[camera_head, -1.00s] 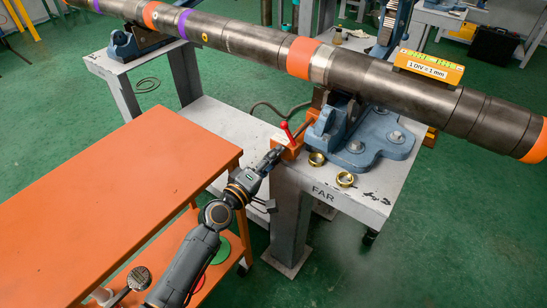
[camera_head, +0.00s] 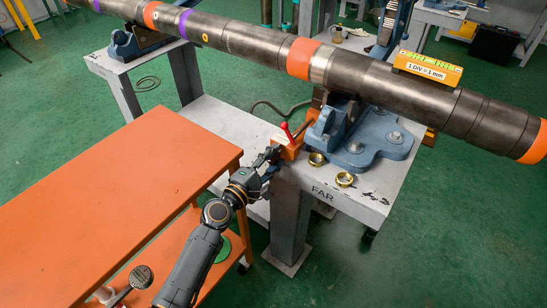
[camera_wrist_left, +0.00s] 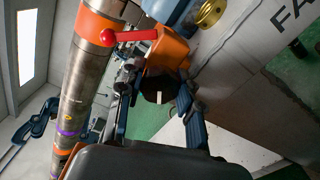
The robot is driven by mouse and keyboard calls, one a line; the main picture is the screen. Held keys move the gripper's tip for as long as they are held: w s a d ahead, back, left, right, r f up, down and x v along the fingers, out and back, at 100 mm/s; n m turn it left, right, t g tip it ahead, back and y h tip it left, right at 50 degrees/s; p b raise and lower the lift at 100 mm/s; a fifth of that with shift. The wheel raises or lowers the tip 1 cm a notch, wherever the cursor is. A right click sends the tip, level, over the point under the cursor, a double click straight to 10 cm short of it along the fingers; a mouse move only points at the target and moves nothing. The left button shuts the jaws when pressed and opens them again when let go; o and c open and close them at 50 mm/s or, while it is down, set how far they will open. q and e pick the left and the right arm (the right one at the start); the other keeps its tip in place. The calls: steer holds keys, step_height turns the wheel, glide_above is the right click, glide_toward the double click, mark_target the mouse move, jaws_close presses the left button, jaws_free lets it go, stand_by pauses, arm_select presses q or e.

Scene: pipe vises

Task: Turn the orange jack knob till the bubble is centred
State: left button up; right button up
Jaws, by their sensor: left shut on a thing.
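The orange jack (camera_head: 290,148) with its red-knobbed lever (camera_head: 286,131) sits at the left edge of the grey stand, beside the blue vise. My left gripper (camera_head: 268,157) is at its near side. In the left wrist view, its two fingers (camera_wrist_left: 157,100) are closed around a dark round knob (camera_wrist_left: 158,87) with a white mark, in front of the orange jack body (camera_wrist_left: 172,50). The yellow level (camera_head: 428,67), labelled "1 DIV = 1 mm", lies on top of the pipe at the right. Its bubble is too small to make out. My right gripper is not in view.
The long steel pipe (camera_head: 380,81) rests across the blue vises (camera_head: 362,145). An orange cart (camera_head: 110,200) stands left of my arm. Green floor is open at the lower right.

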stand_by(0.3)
arm_select(q)
steer(key=o, duration=1.2)
steer(key=v, duration=1.2)
steer(key=shift+d, duration=0.1)
